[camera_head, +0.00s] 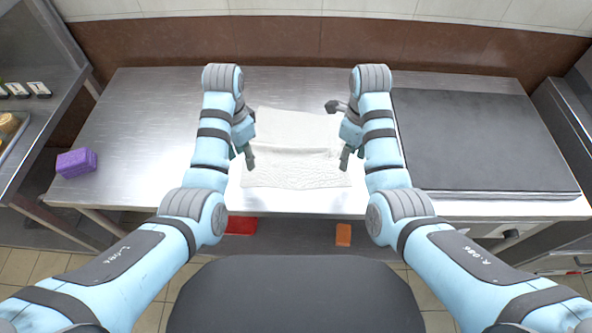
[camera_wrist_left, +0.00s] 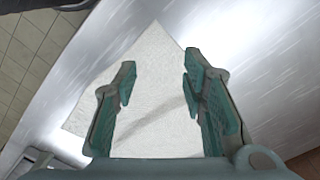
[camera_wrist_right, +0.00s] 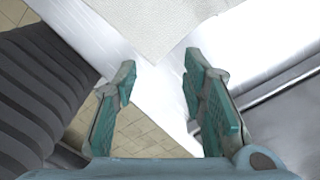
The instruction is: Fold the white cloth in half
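The white cloth (camera_head: 295,160) lies spread on the steel table between my two arms in the head view, with a faint line across its middle. My left gripper (camera_head: 247,158) is at the cloth's left edge; in the left wrist view its fingers (camera_wrist_left: 158,90) are open, with the cloth (camera_wrist_left: 150,60) beneath and between them. My right gripper (camera_head: 347,160) is by the cloth's right edge. In the right wrist view its fingers (camera_wrist_right: 158,85) are open and empty, pointing toward a cloth corner (camera_wrist_right: 150,40) just beyond the tips.
The steel table (camera_head: 140,130) is clear left of the cloth. A purple block (camera_head: 76,163) sits at its left edge. A dark flat slab (camera_head: 480,140) covers the right side. A red item (camera_head: 241,226) and an orange item (camera_head: 343,235) show below the front edge.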

